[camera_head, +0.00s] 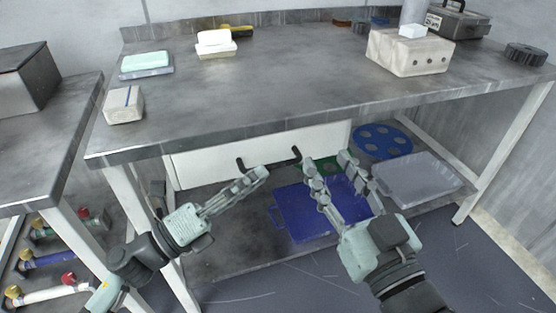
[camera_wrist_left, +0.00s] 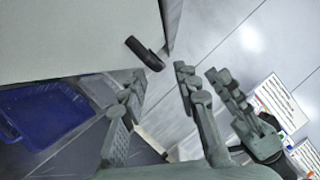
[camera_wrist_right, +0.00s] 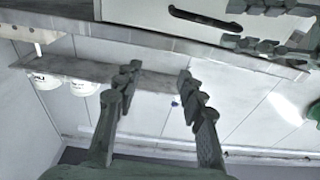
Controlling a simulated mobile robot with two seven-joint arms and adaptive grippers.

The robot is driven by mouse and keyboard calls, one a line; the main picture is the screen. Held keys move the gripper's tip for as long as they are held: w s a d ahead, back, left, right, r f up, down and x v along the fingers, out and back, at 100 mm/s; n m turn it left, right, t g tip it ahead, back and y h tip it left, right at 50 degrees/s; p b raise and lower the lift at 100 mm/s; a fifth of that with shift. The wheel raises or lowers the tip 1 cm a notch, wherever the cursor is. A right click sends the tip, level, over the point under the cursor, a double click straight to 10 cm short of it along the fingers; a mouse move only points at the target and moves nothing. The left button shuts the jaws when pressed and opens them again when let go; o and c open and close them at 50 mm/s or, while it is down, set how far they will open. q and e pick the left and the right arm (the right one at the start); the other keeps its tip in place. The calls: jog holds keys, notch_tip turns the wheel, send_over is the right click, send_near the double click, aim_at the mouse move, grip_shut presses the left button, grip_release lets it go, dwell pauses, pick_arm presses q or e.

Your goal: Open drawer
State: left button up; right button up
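The white drawer front (camera_head: 215,164) sits under the near edge of the grey workbench and looks flush with it. Its black bar handle (camera_head: 243,164) is partly hidden behind my left gripper. My left gripper (camera_head: 258,176) is in front of the handle; in the left wrist view, the handle (camera_wrist_left: 146,54) lies just beyond its open fingertips (camera_wrist_left: 158,77), and no grip on it shows. My right gripper (camera_head: 328,165) is open and empty, right of the handle. In the right wrist view, the handle (camera_wrist_right: 205,18) is at the top, away from the right fingers (camera_wrist_right: 157,72).
A blue tray (camera_head: 290,212), a grey tray (camera_head: 415,180) and a blue disc (camera_head: 382,140) lie on the lower shelf. The workbench (camera_head: 270,85) edge overhangs the drawer. A white table leg (camera_head: 180,285) stands beside my left arm. My two grippers are close together.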

aim_at(274, 165)
pick_arm(q)
jog(key=shift+p+x, duration=0.35)
jog(key=shift+x, duration=2.3)
pick_arm(e)
jog(key=shift+w+d+f+g+h, duration=0.1)
jog(key=shift+d+f+g+h, duration=0.2)
jog(key=shift+f, duration=0.4)
jog(key=shift+w+d+f+g+h, duration=0.2)
jog(key=shift+f+g, duration=0.25)
jog(key=shift+f, duration=0.3)
jog(key=shift+d+f+g+h, duration=0.2)
jog(key=shift+d+f+g, duration=0.15)
jog(key=shift+f, duration=0.35)
pick_arm(q)
grip_shut()
